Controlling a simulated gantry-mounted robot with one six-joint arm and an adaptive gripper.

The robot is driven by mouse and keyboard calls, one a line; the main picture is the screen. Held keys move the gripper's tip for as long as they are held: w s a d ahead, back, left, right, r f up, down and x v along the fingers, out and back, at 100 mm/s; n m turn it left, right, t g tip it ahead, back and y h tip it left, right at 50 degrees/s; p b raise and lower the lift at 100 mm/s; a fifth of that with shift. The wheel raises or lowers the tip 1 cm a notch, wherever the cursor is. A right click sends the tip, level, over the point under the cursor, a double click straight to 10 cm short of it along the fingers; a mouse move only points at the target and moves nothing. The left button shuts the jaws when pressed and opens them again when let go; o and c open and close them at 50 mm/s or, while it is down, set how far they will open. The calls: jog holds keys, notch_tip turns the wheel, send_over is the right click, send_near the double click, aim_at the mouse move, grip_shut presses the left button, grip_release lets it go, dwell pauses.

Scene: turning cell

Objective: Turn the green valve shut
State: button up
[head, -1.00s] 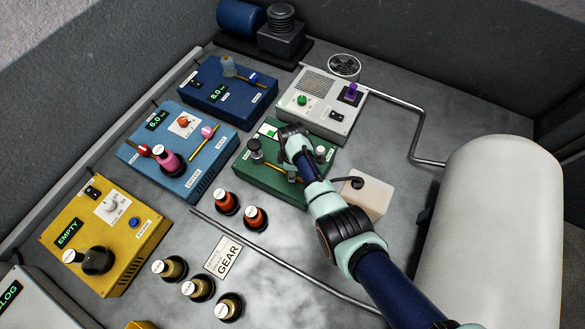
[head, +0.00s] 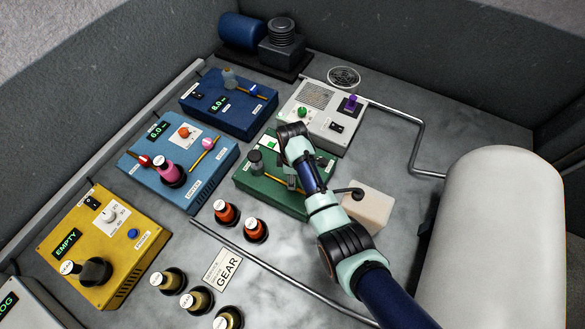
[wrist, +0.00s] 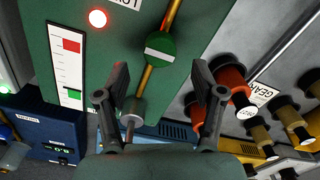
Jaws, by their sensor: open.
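The green valve (wrist: 160,49) is a round green disc with a white bar, on a brass pipe (wrist: 171,17) across the green panel (wrist: 48,13). The bar lies roughly across the pipe. My gripper (wrist: 160,70) is open, its two fingers spread to either side in the wrist view, with the disc just beyond the fingertips and nothing held. I cannot tell how far above the disc they are. In the head view my arm covers the valve and part of the green panel (head: 262,187).
A grey cylinder (wrist: 132,109) stands on the pipe's line between my fingers. A red lamp (wrist: 97,18) is lit and a red-and-green scale (wrist: 68,68) is beside it.

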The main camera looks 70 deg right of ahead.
notch_tip(320, 180, up, 6)
jog(key=shift+r, duration=0.25)
dwell(0.5)
